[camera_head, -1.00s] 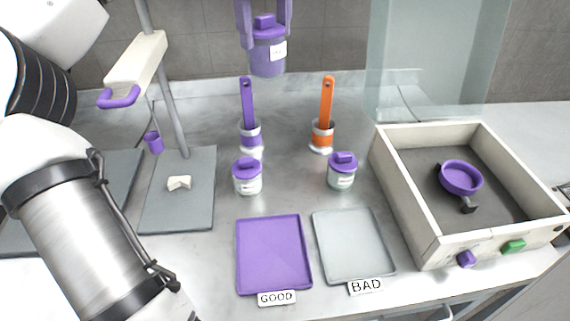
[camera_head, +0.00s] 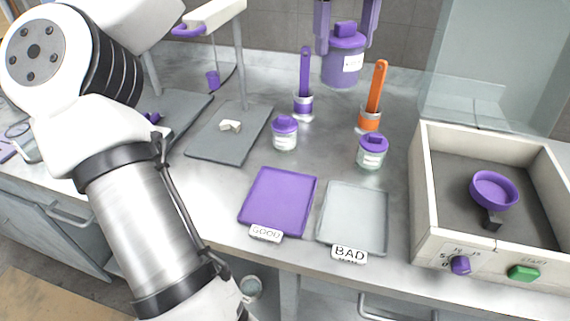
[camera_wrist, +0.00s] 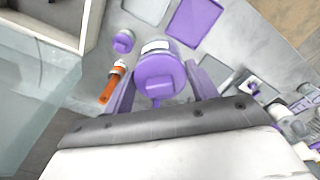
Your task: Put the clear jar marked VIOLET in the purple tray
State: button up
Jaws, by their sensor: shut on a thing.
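My gripper (camera_head: 345,47) is shut on a purple jar (camera_head: 342,70) with a purple lid and a white label too small to read. It holds the jar upright, raised at the back of the bench. The wrist view shows the held jar's lid (camera_wrist: 160,78) between the fingers. Two clear jars with purple lids stand on the bench: one at the left (camera_head: 285,138) and one at the right (camera_head: 371,157). Their labels are unreadable. The purple tray (camera_head: 278,200) is empty, in front of the left clear jar, with a GOOD sign.
An empty grey tray (camera_head: 352,215) with a BAD sign lies right of the purple one. A purple-handled brush (camera_head: 305,75) and an orange-handled brush (camera_head: 375,90) stand behind the jars. An open-topped box (camera_head: 431,205) with a purple dish stands right, near a clear panel.

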jog(key=s+a+f+b, duration=0.2)
jog(key=s+a+f, duration=0.15)
jog(key=a, duration=0.55)
jog(key=shift+n, duration=0.4)
jog(key=f, duration=0.9)
jog(key=f+b, duration=0.1)
jog(key=f, duration=0.9)
jog(key=shift+s+a+f, duration=0.1)
jog(key=shift+a+f, duration=0.1)
jog(key=shift+f, duration=0.1)
jog(key=shift+f, duration=0.15)
jog(key=o, duration=1.5)
jog(key=shift+o, duration=0.2)
notch_tip(320, 180, up, 12)
jog(key=shift+r, duration=0.2)
